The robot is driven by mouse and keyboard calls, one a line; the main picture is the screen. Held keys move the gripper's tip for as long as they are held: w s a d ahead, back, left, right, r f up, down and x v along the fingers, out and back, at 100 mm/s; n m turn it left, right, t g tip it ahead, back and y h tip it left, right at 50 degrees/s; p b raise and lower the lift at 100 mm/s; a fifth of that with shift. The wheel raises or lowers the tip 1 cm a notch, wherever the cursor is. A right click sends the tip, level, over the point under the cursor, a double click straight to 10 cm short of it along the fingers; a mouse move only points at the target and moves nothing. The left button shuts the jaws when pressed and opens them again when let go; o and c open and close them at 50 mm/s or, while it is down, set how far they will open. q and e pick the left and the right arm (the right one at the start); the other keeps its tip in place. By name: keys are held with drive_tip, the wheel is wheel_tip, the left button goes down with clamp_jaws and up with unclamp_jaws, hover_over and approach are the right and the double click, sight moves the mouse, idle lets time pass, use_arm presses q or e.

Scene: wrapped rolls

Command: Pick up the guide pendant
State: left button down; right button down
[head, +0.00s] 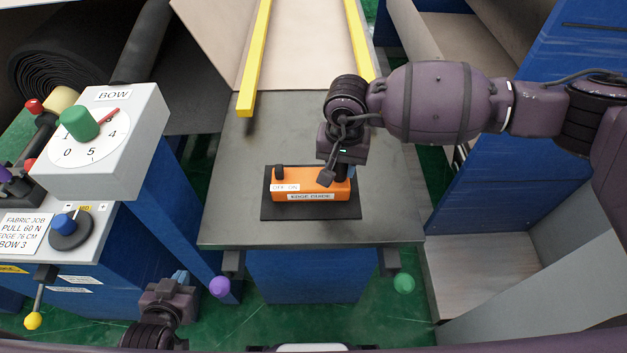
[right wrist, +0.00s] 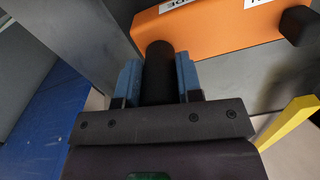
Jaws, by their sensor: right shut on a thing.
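The guide pendant (head: 311,186) is an orange box labelled "EDGE GUIDE", with an "OFF ON" label and a black knob on its left end. It appears to sit on a black pad (head: 268,213) on the dark table. My right gripper (head: 343,168) comes down over its right end. In the right wrist view, the blue fingers are shut on a black upright post (right wrist: 159,72) beside the orange body (right wrist: 212,28). Part of the post is hidden by my arm in the head view. My left gripper (head: 182,279) is low at the front left, away from the pendant; its finger opening is unclear.
The dark table (head: 230,180) is clear around the pad. Yellow rails (head: 254,60) stand behind it. A console with a BOW dial (head: 88,140) and knobs stands left. A blue frame (head: 510,170) stands right.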

use_arm(q)
drive_tip(key=shift+s, duration=0.1)
use_arm(e)
drive_tip(key=shift+r, duration=0.1)
drive_tip(key=shift+w+r, duration=0.1)
drive_tip(key=shift+r, duration=0.35)
use_arm(q)
drive_tip(key=shift+f+b, duration=0.45)
drive_tip(key=shift+f, duration=0.15)
use_arm(e)
wheel_tip(320, 180, up, 19)
use_arm(q)
drive_tip(key=shift+s+f, duration=0.1)
drive_tip(key=shift+s, duration=0.05)
drive_tip(key=shift+s+f, duration=0.2)
drive_tip(key=shift+f, duration=0.15)
drive_tip(key=shift+w+f+b, duration=0.15)
drive_tip(key=shift+f+b, duration=0.35)
drive_tip(key=shift+b, duration=0.25)
use_arm(e)
drive_tip(key=shift+f, duration=0.65)
use_arm(q)
drive_tip(key=shift+f, duration=0.35)
use_arm(e)
drive_tip(key=shift+f, duration=0.4)
